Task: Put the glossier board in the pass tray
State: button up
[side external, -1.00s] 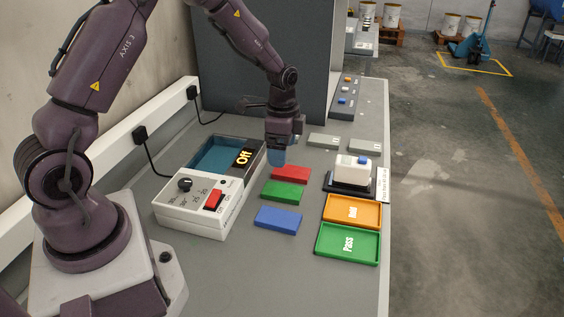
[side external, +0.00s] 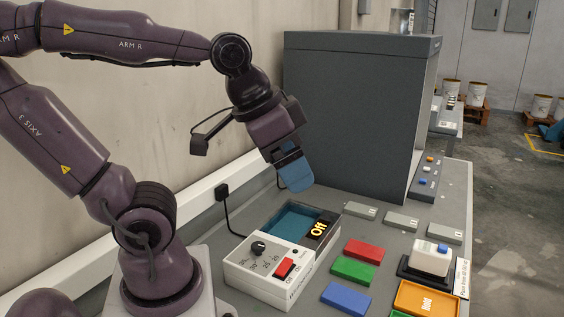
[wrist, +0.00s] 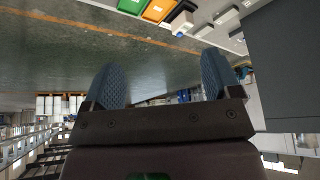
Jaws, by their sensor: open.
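My gripper (side external: 296,182) is raised in the air behind the white instrument, tilted down, with blue finger pads. In the wrist view my gripper (wrist: 161,62) has its fingers wide apart with nothing between them. A red board (side external: 363,251), a green board (side external: 353,271) and a blue board (side external: 346,299) lie in a row on the bench. I cannot tell which board is glossier. Only an edge of the green pass tray (side external: 400,314) shows at the bottom; it also shows at the top of the wrist view (wrist: 131,5).
The white instrument (side external: 262,278) has a red switch and a display reading Off. An orange tray (side external: 428,301) adjoins the pass tray. A white block with a blue button (side external: 432,259) stands behind it. Several grey plates (side external: 401,222) lie farther back, before a large grey cabinet (side external: 350,110).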

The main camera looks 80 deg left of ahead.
jog(key=shift+o, duration=0.5)
jog(key=shift+s+d, duration=0.15)
jog(key=shift+s, duration=0.45)
